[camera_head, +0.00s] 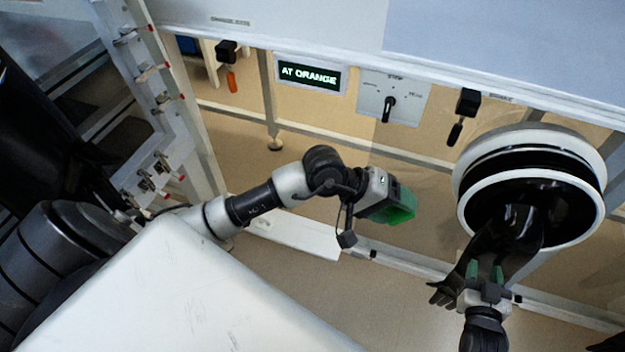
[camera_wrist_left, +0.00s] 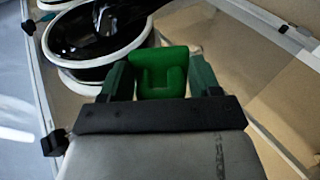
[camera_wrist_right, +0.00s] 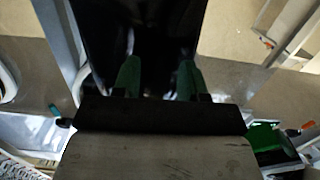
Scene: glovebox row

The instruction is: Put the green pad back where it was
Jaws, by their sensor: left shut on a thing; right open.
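The green pad (camera_wrist_left: 162,72) is held between the fingers of my left gripper (camera_wrist_left: 162,80) in the left wrist view. In the head view the pad (camera_head: 401,214) shows at the tip of my left gripper (camera_head: 385,207), in front of the panel and left of the glove port. My right gripper (camera_head: 484,275) is open at the lower right, over the black glove hanging from the port. In the right wrist view my right gripper (camera_wrist_right: 158,85) has its two green fingertips apart, with the black glove beyond them.
A round glove port (camera_head: 475,205) with a white rim and a black glove (camera_head: 515,232) is at the right. A lit sign (camera_head: 310,75) reads "AT ORANGE", beside a rotary switch (camera_head: 389,108).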

